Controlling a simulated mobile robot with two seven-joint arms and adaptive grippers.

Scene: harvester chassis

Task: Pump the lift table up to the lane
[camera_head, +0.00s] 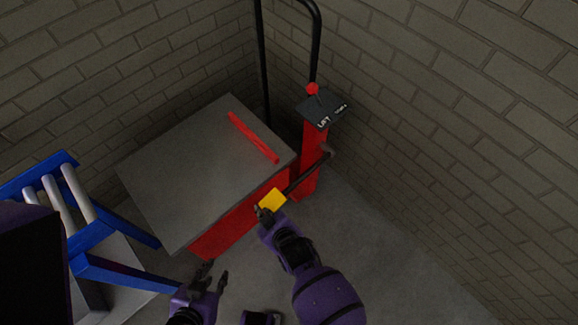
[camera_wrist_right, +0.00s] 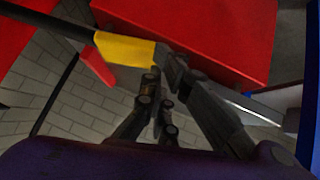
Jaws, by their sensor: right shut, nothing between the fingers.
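The lift table has a grey top (camera_head: 205,170) and a red body (camera_head: 235,228), with a red bar (camera_head: 253,137) along the top's far right side. A red post (camera_head: 313,150) stands behind it, with a dark panel marked LIFT (camera_head: 335,107) and a red knob (camera_head: 312,89). A black pump lever (camera_head: 305,178) slants from the post to a yellow end (camera_head: 272,200). My right gripper (camera_head: 264,212) is shut and empty at the yellow end; the right wrist view shows it against or just beside that end (camera_wrist_right: 124,49). My left gripper (camera_head: 214,276) is open and empty, in front of the table.
A blue frame with pale rollers (camera_head: 52,190) stands left of the table, close to its corner. Brick walls (camera_head: 450,130) close in behind and to the right. Grey floor (camera_head: 400,270) is free at the right. A black hoop handle (camera_head: 318,40) rises behind the table.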

